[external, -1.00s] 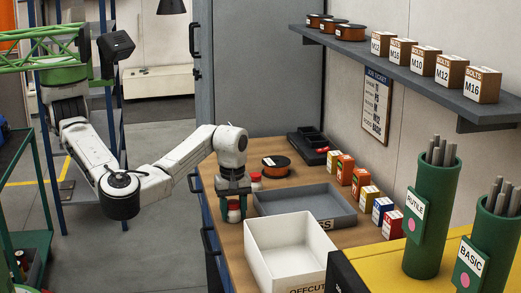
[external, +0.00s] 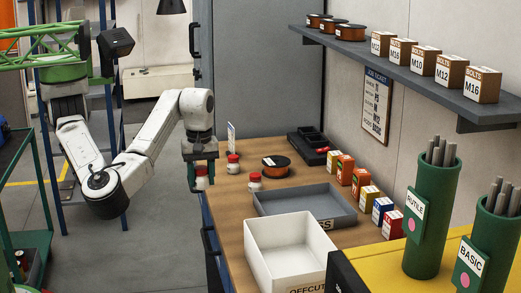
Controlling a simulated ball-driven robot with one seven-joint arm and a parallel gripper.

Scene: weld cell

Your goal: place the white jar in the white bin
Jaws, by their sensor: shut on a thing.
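My gripper (external: 201,179) is shut on a white jar (external: 202,183) with a red lid, with a dark green finger on each side of it. The jar looks upright and is held at the left edge of the workbench, apparently above it. The white bin (external: 262,262) stands on the bench at the lower middle, open at the top, with an OFFCUTS label on its front. It is to the right of and nearer than my gripper, and its visible inside looks empty.
Two similar red-lidded jars (external: 233,164) (external: 255,182) stand on the bench right of my gripper. A grey tray (external: 330,222) lies behind the bin. An orange-brown spool (external: 276,167), small boxes (external: 361,181) and green rod tubes (external: 432,215) stand further right.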

